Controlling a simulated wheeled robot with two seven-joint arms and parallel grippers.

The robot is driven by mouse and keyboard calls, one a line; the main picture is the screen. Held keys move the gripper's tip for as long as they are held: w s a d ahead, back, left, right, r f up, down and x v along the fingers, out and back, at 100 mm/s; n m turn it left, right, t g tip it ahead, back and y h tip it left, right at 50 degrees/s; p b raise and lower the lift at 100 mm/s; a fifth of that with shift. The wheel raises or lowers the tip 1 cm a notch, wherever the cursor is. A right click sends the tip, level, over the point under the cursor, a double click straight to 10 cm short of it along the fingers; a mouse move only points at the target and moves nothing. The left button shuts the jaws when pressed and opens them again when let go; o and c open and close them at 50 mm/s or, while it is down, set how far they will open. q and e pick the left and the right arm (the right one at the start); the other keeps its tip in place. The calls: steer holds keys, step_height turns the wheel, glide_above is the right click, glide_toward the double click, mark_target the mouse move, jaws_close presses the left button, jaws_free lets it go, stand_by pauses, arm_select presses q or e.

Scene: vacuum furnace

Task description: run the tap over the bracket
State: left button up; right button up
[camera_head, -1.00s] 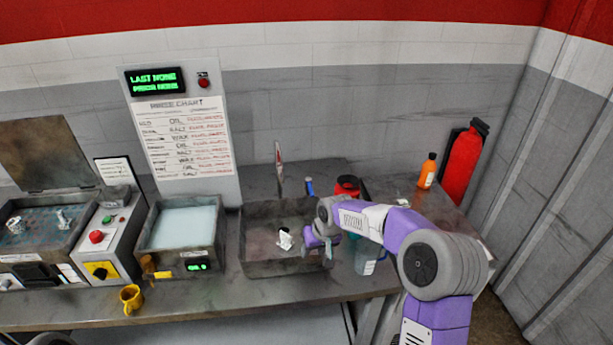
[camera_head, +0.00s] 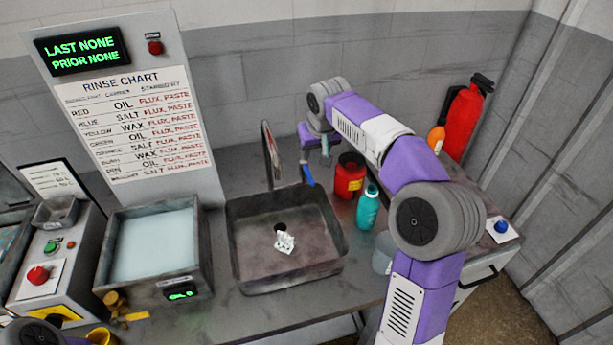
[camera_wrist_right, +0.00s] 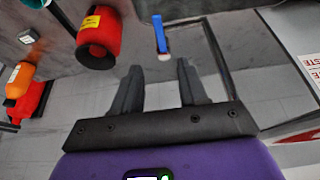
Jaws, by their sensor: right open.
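The white bracket (camera_head: 286,243) lies in the grey sink (camera_head: 258,283), beside the dark drain. The tap's curved spout (camera_head: 267,150) rises at the sink's back edge. Its blue lever (camera_head: 308,175) stands to the right of the spout. My right gripper (camera_head: 319,151) is just above and behind the lever, seen small and partly merged with the wrist. In the right wrist view my gripper (camera_wrist_right: 159,68) is open and empty, and the blue lever (camera_wrist_right: 159,33) is ahead of the gap between its fingers. Contact is not visible. My left gripper is out of view.
A red container (camera_head: 350,176) and a teal bottle (camera_head: 367,207) stand right of the sink, close to my right arm. The red container also shows in the right wrist view (camera_wrist_right: 100,32). A liquid-filled tank (camera_head: 155,245) is left of the sink.

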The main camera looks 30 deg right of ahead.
steer(key=b, duration=0.3)
glide_toward(310, 177)
steer(key=b+x, duration=0.1)
steer(key=x, duration=0.6)
steer(key=shift+w+f+b, duration=0.1)
steer(key=shift+f+b, duration=0.15)
steer(key=shift+b, duration=0.15)
steer(key=shift+c, duration=0.4)
jaws_close()
